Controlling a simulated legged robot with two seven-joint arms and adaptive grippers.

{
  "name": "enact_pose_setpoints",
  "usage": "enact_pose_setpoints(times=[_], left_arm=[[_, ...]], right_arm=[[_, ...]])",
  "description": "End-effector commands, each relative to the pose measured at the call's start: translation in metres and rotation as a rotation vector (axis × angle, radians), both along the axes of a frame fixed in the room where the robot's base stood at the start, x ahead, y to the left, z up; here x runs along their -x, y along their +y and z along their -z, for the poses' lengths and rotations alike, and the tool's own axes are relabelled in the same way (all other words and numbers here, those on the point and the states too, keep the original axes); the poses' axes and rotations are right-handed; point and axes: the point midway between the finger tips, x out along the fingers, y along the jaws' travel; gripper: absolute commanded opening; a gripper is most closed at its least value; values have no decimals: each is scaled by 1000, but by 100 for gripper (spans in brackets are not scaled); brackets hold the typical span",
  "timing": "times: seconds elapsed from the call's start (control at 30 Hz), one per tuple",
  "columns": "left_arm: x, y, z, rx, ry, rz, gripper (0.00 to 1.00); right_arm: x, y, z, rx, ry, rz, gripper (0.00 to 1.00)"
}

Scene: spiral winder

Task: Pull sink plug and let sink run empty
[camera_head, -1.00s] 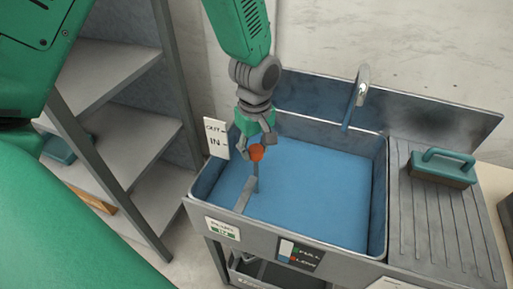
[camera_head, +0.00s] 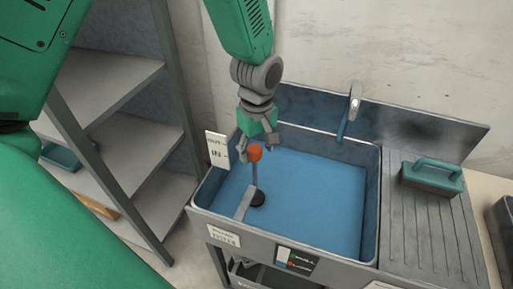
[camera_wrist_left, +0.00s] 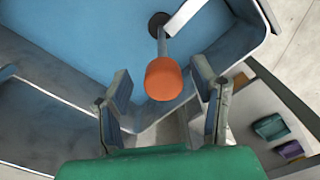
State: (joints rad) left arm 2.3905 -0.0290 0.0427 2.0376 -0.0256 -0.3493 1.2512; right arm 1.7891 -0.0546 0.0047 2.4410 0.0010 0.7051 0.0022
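The sink (camera_head: 372,190) has a blue interior. The sink plug has an orange knob (camera_head: 254,152) on an upright grey stem. A black disc (camera_head: 257,198) shows at the stem's foot, beside a slanting grey bar (camera_head: 243,205). My left gripper (camera_head: 260,148) is open above the sink's left side. Its fingers stand apart, one on each side of the knob. In the left wrist view the knob (camera_wrist_left: 164,79) shows between the spread fingertips, with clear gaps on both sides. I cannot tell how much water is in the sink. My right gripper is not in view.
A faucet (camera_head: 352,100) stands at the sink's back edge. A green-handled brush (camera_head: 432,175) lies on the ribbed drainboard (camera_head: 425,225) at right. An "OUT / IN" sign (camera_head: 217,149) stands at the left rim. A grey shelf (camera_head: 105,85) is further left.

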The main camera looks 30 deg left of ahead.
Motion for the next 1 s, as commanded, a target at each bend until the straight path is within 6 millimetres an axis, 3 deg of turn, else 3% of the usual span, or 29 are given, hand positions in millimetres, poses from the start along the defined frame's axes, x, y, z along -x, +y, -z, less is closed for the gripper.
enact_pose_setpoints(times=[0.23,0.7,1.0], left_arm=[[-1,3,-15,2,-4,-3,52],[0,-5,-107,-4,-5,1,52],[1,-5,-121,-2,-1,0,52]], right_arm=[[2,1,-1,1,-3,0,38],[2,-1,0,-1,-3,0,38],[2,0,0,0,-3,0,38]])
